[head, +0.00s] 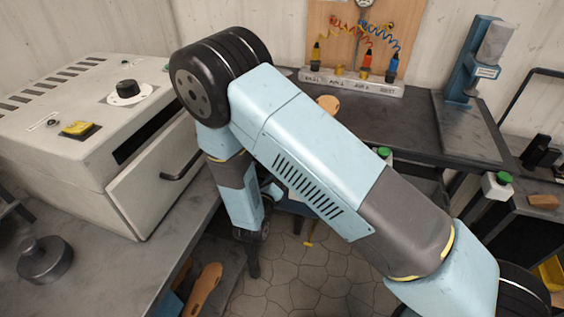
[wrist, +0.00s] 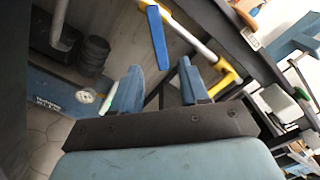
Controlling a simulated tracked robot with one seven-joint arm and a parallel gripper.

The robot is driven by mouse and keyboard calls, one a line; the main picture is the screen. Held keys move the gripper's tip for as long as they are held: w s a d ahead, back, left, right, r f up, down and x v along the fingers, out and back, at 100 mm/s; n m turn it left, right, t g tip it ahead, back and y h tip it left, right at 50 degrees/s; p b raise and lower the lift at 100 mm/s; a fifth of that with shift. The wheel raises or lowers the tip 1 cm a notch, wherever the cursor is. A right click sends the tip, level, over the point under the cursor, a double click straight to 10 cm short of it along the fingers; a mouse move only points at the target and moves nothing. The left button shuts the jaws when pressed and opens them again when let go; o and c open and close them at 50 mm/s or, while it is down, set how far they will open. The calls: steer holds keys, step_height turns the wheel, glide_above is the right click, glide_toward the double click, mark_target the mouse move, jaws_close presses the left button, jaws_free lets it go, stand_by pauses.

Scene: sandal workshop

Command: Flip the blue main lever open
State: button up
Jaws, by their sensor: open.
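The blue lever (wrist: 158,40) shows in the wrist view as a flat blue bar. Its upper end meets a pale pipe (wrist: 190,37), and the bar hangs at an angle to that pipe. A yellow elbow (wrist: 228,75) is at the pipe's lower right end. My gripper (wrist: 158,86) is open, with its two blue fingers apart and nothing between them. The lever's lower end shows just above the gap between the fingertips; I cannot tell the distance in depth. In the head view I cannot make out the lever, and my arm covers much of the middle.
A cream oven-like machine (head: 105,130) stands on the left bench. A dark bench (head: 420,130) at the back carries a labelled air block (head: 350,82) with coloured nozzles. In the wrist view, a blue unit with a gauge (wrist: 88,95) is at left. Tiled floor lies between the benches.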

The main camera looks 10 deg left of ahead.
steer(key=w, duration=0.6)
steer(key=shift+w+d, duration=0.15)
steer(key=shift+d, duration=0.1)
jaws_close()
steer(key=shift+a, duration=0.15)
stand_by(0.4)
